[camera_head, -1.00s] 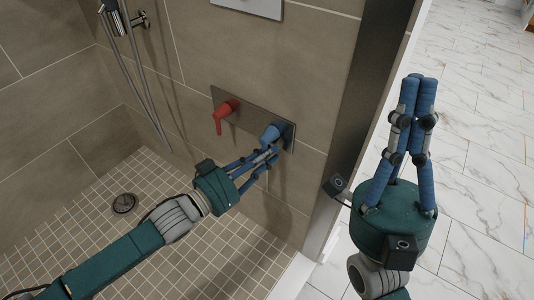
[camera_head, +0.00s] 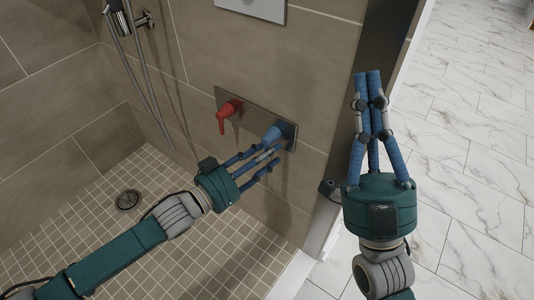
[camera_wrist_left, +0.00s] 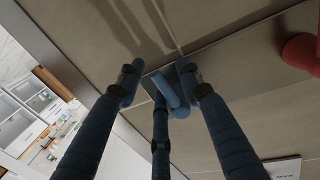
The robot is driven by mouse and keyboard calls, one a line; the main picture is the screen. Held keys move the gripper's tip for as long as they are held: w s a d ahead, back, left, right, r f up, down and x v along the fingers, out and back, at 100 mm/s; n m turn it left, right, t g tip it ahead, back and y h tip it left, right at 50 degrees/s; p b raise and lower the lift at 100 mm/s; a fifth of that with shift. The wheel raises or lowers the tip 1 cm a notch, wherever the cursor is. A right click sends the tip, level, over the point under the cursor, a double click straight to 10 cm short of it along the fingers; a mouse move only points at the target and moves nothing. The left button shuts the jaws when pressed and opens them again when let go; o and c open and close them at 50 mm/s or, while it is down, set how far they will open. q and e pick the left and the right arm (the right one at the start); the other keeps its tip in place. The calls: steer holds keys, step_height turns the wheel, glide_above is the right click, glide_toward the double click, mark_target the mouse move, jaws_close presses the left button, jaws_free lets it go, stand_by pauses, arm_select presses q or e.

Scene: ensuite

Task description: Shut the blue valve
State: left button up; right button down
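The blue valve (camera_head: 272,134) is a lever handle on the right end of a metal plate on the tiled shower wall. In the left wrist view the blue lever (camera_wrist_left: 178,108) shows among the fingertips. My left gripper (camera_head: 266,157) is at the lever's lower end with its fingers spread around it. I cannot tell whether any finger touches the lever. My right gripper (camera_head: 367,76) is raised at the right, away from the valve, with its fingertips close together and nothing between them.
A red valve handle (camera_head: 226,114) is on the same metal plate (camera_head: 252,117), left of the blue one. A shower hose (camera_head: 140,72) hangs at the upper left. A dark wall edge (camera_head: 372,85) stands behind my right gripper. Marble floor (camera_head: 470,130) lies to the right.

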arm_select(q)
steer(key=v, duration=1.2)
stand_by(0.3)
